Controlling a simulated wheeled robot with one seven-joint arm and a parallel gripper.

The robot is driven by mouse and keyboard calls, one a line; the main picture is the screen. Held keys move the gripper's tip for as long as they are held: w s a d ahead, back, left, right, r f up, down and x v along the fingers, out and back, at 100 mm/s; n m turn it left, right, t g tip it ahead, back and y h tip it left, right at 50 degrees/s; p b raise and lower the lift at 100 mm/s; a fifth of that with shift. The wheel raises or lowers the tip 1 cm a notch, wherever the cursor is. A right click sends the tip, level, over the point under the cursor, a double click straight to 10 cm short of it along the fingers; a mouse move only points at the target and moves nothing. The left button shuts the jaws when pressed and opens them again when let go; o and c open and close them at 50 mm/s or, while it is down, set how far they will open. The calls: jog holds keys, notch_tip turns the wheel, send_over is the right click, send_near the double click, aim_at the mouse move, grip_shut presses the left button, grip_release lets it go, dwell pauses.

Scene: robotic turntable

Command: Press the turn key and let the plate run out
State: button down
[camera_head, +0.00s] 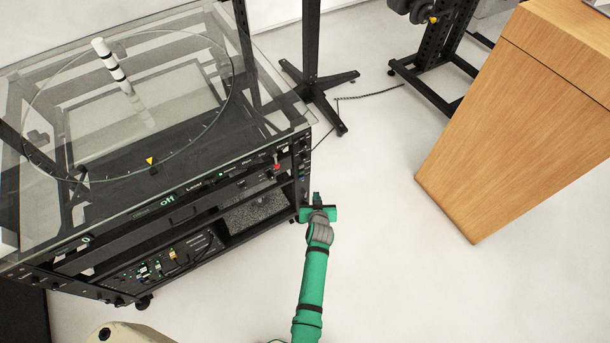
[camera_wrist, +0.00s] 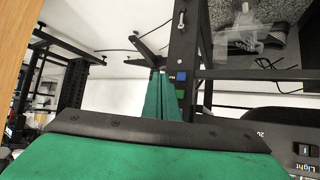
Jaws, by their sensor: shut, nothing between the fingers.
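The turntable has a glass top (camera_head: 237,128) with a large round plate (camera_head: 229,90) marked by ticks around its rim. A white post with black bands (camera_head: 108,58) stands toward the plate's far side, and a yellow triangle (camera_head: 150,161) sits near its front rim. The front panel (camera_head: 215,184) shows "off" and a small red control (camera_head: 277,165); I cannot tell which control is the turn key. My green gripper (camera_head: 317,200) is shut and empty, just off the right front corner.
A wooden cabinet (camera_head: 520,120) stands at the right. A black stand (camera_head: 312,80) with splayed feet and a cable are behind the turntable. The pale floor (camera_head: 385,260) is clear between my arm and the cabinet. A "Light" panel (camera_wrist: 290,140) shows in the wrist view.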

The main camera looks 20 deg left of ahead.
aim_at(301, 172)
jog(key=shift+d, duration=0.3)
jog(key=shift+w, duration=0.15)
jog(key=w+a, duration=0.5)
jog(key=a, duration=0.2)
jog(key=shift+w, duration=0.15)
jog(key=shift+w+a, duration=0.1)
jog(key=shift+a, duration=0.05)
dwell(2.0)
jog(key=shift+w+a, duration=0.15)
jog(key=shift+w, duration=0.05)
